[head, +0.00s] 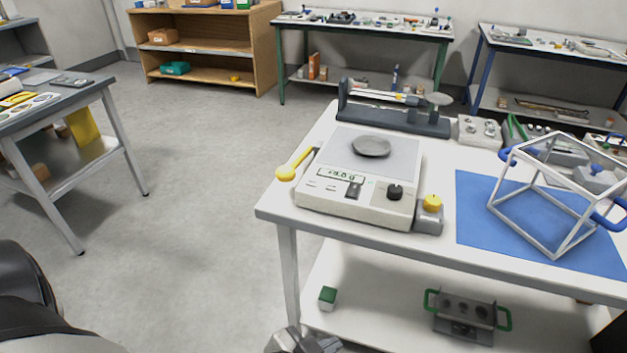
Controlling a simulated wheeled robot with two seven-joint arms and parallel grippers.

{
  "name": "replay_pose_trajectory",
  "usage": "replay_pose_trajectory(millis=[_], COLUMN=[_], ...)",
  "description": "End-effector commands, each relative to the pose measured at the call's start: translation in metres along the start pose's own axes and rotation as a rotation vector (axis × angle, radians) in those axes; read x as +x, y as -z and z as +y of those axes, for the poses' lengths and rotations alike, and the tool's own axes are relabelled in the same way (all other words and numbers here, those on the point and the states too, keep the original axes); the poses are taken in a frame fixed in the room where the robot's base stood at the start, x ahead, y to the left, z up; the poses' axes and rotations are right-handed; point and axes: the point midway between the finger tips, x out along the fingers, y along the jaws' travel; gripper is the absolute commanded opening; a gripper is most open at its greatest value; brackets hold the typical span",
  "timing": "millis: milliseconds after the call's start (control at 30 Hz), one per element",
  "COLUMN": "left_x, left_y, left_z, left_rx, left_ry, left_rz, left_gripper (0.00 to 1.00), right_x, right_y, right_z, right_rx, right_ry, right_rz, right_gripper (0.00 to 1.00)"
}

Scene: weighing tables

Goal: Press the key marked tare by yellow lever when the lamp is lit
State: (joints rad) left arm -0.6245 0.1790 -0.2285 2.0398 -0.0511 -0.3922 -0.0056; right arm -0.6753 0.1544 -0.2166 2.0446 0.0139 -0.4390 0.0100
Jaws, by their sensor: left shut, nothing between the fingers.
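A white bench scale (362,208) with a round grey pan (371,146) stands at the front left of the white table. Its small display (341,175) seems to read near zero. A yellow lever (295,164) sticks out at the scale's left side. A dark key (354,190) and a black knob (395,193) are on its front panel. Small markings show left of the dark key; they are too small to read. I cannot tell which spot is the lamp or whether it is lit. My left gripper (305,343) is shut and empty, low before the table, partly cut off by the bottom edge.
A grey box with a yellow button (432,203) stands right of the scale. A white wire-frame cube with blue handles (540,192) stands on a blue mat (477,222). The lower shelf holds a green-topped block (327,298). Floor at left is clear.

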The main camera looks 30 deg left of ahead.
Motion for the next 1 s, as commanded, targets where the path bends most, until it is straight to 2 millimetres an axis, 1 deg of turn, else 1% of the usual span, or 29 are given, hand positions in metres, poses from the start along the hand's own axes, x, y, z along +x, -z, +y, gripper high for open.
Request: replay_pose_trajectory(millis=[33,67,167,200,267,300,333,367,400,467,500,533,567,600,667,700,800,900,1000], left_x=[0.007,0.011,0.023,0.026,0.026,0.025,0.023,0.021,0.019,0.021,0.025,0.028,0.032,0.036,0.038,0.037,0.030,0.021,0.015], left_y=[0.018,0.032,0.090,0.118,0.161,0.190,0.210,0.227,0.242,0.254,0.257,0.258,0.259,0.260,0.262,0.265,0.273,0.281,0.285], left_z=[-0.009,-0.014,-0.031,-0.035,-0.038,-0.036,-0.034,-0.031,-0.028,-0.032,-0.042,-0.054,-0.072,-0.101,-0.138,-0.162,-0.211,-0.246,-0.266], left_rx=[0.090,0.158,0.467,0.622,0.891,1.100,1.286,1.475,1.729,2.118,2.383,2.584,2.784,-2.996,-2.848,-2.769,-2.626,-2.536,-2.484], left_ry=[0.015,0.028,0.080,0.106,0.147,0.176,0.200,0.219,0.238,0.248,0.238,0.218,0.188,-0.126,-0.024,0.028,0.138,0.211,0.254], left_rz=[0.061,0.106,0.300,0.394,0.545,0.653,0.739,0.816,0.902,0.988,1.008,0.999,0.966,-0.878,-0.658,-0.536,-0.308,-0.161,-0.078], left_gripper=[0.00,0.00,0.00,0.00,0.00,0.00,0.00,0.00,0.00,0.00,0.00,0.00,0.00,0.00,0.00,0.00,0.00,0.00,0.00], right_x=[0.000,0.000,0.001,0.001,0.002,0.002,0.003,0.003,0.003,0.004,0.004,0.004,0.004,0.004,0.004,0.004,0.004,0.004,0.004], right_y=[0.000,0.000,0.001,0.002,0.004,0.005,0.006,0.007,0.008,0.009,0.010,0.010,0.011,0.011,0.011,0.012,0.012,0.012,0.011], right_z=[0.000,0.000,0.000,0.001,0.001,0.001,0.001,0.001,0.001,0.002,0.001,0.001,0.001,0.001,0.001,0.000,0.000,-0.001,-0.001], right_rx=[-0.001,-0.001,-0.002,-0.002,-0.002,-0.003,-0.003,-0.003,-0.003,-0.003,-0.003,-0.002,-0.001,0.000,0.002,0.003,0.006,0.007,0.008], right_ry=[0.000,0.000,0.000,0.000,-0.001,-0.001,-0.001,-0.001,-0.001,-0.002,-0.002,-0.002,-0.002,-0.002,-0.002,-0.002,-0.002,-0.001,-0.001], right_rz=[0.000,0.001,0.004,0.005,0.009,0.012,0.014,0.016,0.018,0.021,0.023,0.025,0.026,0.027,0.028,0.028,0.029,0.029,0.028], right_gripper=[0.36,0.36,0.36,0.36,0.36,0.36,0.36,0.36,0.36,0.36,0.36,0.36,0.36,0.36,0.36,0.36,0.36,0.36,0.36])
